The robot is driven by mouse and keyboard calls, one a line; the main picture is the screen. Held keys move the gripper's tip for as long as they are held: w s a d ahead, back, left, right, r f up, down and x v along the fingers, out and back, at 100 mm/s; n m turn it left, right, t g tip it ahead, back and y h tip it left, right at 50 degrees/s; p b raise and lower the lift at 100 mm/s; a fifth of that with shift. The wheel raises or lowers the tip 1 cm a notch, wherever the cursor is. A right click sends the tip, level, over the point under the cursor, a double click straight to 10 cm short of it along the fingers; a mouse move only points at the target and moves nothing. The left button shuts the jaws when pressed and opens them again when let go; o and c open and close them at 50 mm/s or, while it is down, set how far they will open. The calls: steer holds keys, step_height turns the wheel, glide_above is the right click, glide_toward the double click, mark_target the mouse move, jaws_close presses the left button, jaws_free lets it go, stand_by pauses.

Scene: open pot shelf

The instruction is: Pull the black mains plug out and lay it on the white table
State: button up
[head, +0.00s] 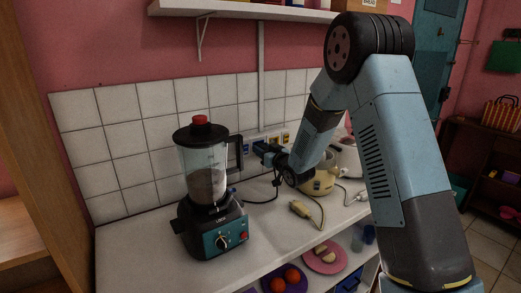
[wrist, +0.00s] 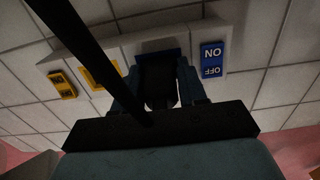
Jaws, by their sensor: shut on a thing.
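The black mains plug (wrist: 157,82) is between the two fingers of my gripper (wrist: 158,75) in the wrist view. The fingers are shut on its sides. The plug's far end is close to a blue-edged socket (wrist: 158,52) on the white wall strip; I cannot tell whether its pins are in. In the head view my gripper (head: 263,149) is at the tiled wall, above the white table (head: 135,245), right of the blender. The plug is hidden there. A black cord (head: 262,201) hangs below the gripper and runs toward the blender.
A blender (head: 207,185) stands left of my gripper. A pale yellow pot (head: 318,184) and a cream plug (head: 299,208) with its cord are to the right. The table's front left is clear.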

jaws_close()
steer(key=shift+s+d, duration=0.1)
steer(key=shift+s, duration=0.05)
steer(key=shift+v, duration=2.75)
